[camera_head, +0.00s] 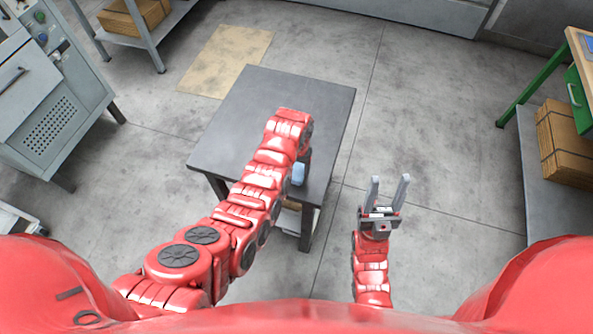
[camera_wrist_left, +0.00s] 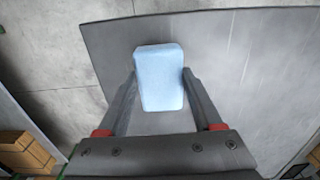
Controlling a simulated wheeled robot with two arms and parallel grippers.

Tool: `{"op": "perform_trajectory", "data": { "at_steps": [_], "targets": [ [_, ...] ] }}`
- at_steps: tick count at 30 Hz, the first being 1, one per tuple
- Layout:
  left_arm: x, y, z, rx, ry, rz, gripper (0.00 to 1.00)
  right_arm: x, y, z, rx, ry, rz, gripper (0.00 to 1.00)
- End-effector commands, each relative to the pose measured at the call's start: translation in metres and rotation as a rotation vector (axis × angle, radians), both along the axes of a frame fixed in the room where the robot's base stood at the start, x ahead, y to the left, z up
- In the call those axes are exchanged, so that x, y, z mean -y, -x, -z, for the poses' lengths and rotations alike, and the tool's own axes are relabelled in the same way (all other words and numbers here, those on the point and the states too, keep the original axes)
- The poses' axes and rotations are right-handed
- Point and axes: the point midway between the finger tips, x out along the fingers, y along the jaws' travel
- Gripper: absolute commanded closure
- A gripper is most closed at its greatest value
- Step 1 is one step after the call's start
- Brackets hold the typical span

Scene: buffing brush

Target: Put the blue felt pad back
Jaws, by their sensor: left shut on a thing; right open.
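The blue felt pad (camera_wrist_left: 159,78) is a light blue block with rounded edges. In the left wrist view it is between the two fingers of my left gripper (camera_wrist_left: 160,92), which is shut on it. In the head view a small part of the pad (camera_head: 298,174) shows beside my left arm, over the right edge of the dark table (camera_head: 235,130). My left gripper is mostly hidden behind its arm there. I cannot tell whether the pad touches the table. My right gripper (camera_head: 387,192) is open and empty, to the right of the table, over the floor.
A grey cabinet (camera_head: 45,100) stands at the left. A shelf with a cardboard box (camera_head: 135,15) is at the back left. A green-framed bench (camera_head: 545,80) with brown boxes (camera_head: 565,145) is at the right. The tabletop looks bare. The floor right of the table is clear.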

Motion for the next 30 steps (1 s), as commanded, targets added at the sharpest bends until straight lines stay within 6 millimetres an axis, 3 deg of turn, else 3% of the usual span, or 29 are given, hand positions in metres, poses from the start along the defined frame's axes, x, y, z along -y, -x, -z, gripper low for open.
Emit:
{"op": "perform_trajectory", "data": {
  "at_steps": [6, 21, 22, 27, 30],
  "targets": [
    [0.000, 0.000, 0.016, -0.001, 0.000, 0.001, 1.00, 0.000, 0.000, -0.012, 0.000, 0.000, 0.000, 0.50],
    [0.000, -0.001, 0.027, 0.003, 0.002, -0.001, 1.00, 0.000, 0.000, -0.008, 0.000, 0.000, 0.000, 0.50],
    [0.000, -0.001, 0.026, 0.003, 0.001, -0.001, 0.31, 0.000, 0.000, -0.009, 0.000, 0.000, 0.000, 0.50],
    [0.000, -0.001, 0.025, 0.003, 0.001, 0.000, 0.03, 0.000, 0.000, -0.010, 0.000, 0.000, 0.000, 0.50],
    [0.000, -0.001, 0.025, 0.003, 0.002, 0.000, 0.03, 0.000, 0.000, -0.010, 0.000, 0.000, 0.000, 0.50]
  ]
}}
